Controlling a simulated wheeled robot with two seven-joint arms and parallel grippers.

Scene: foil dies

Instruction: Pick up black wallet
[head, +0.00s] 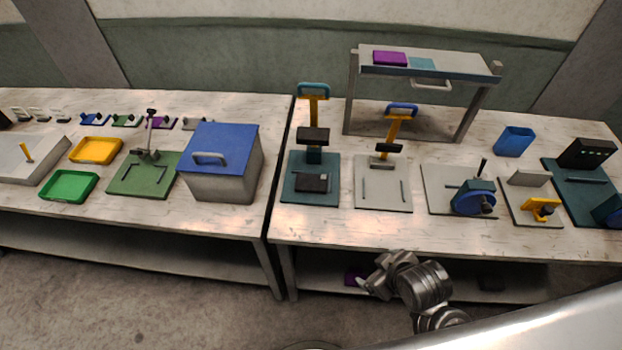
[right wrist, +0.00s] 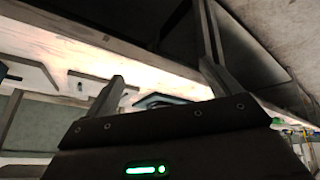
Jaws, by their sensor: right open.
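A small flat black item that looks like the black wallet (head: 312,183) lies on the teal base plate (head: 296,192) of a press with a blue handle, on the right-hand table. My right gripper (head: 370,284) is in front of that table, below its top edge, to the right of and well short of the black item. In the right wrist view the right gripper (right wrist: 162,85) has its two fingers spread with nothing between them. The black item cannot be made out in that view. My left gripper is not in view.
A grey-plated press (head: 383,195) stands right of the teal one. A blue-lidded box (head: 222,150) is on the left table, across a narrow gap. A raised shelf (head: 455,66) stands behind. A lower shelf holds a purple item (head: 355,274) and a dark item (head: 491,284).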

